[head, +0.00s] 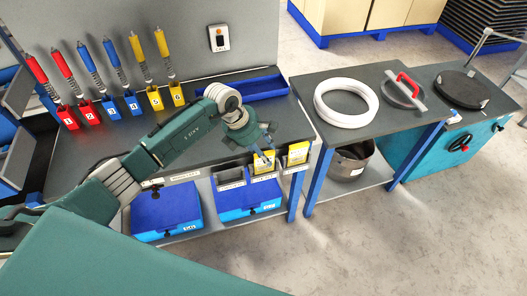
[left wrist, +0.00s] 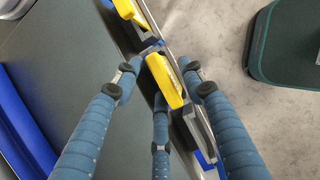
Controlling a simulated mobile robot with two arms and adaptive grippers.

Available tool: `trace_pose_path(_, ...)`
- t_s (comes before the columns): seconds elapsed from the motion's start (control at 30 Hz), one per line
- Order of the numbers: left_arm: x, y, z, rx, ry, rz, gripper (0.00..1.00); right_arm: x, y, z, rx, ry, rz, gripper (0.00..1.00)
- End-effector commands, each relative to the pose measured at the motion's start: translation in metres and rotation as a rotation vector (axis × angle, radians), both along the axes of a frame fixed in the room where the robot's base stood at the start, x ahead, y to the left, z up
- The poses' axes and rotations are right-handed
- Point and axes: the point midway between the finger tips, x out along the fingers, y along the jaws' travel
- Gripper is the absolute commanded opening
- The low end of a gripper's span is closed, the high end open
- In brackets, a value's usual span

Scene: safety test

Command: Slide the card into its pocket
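A yellow card (head: 263,163) is at the front edge of the workbench, just under my left gripper (head: 264,158). In the left wrist view the yellow card (left wrist: 165,80) lies between the spread fingers of my left gripper (left wrist: 160,75). Gaps show between it and the two outer fingertips; I cannot tell whether the middle finger touches it. A second yellow card (head: 298,154) stands in a holder to the right, and shows in the left wrist view (left wrist: 130,12). A grey pocket (head: 230,178) without visible yellow is at the left. My right gripper is not in view.
Several numbered screwdriver-like tools (head: 107,75) stand along the bench's back. A blue tray (head: 256,86) lies at the back right. Blue cases (head: 168,207) sit on the shelf below. A side table holds a white ring (head: 346,104). Floor in front is clear.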

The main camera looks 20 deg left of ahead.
Motion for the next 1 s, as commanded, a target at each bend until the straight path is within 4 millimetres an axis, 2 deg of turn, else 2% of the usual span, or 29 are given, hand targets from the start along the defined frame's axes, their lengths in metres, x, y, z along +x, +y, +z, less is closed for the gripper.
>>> trace_pose_path(0.2,0.000,0.000,0.001,0.000,0.000,0.000,0.41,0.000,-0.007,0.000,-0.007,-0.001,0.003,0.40)
trace_pose_path(0.33,-0.001,0.005,0.011,0.001,-0.003,0.001,0.41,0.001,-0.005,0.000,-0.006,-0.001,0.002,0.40)
trace_pose_path(0.8,-0.020,0.034,0.095,0.001,-0.004,0.001,0.41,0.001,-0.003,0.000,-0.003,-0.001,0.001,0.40)
trace_pose_path(1.0,-0.025,0.039,0.111,0.001,-0.001,0.000,0.41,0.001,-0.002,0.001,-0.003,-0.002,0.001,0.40)
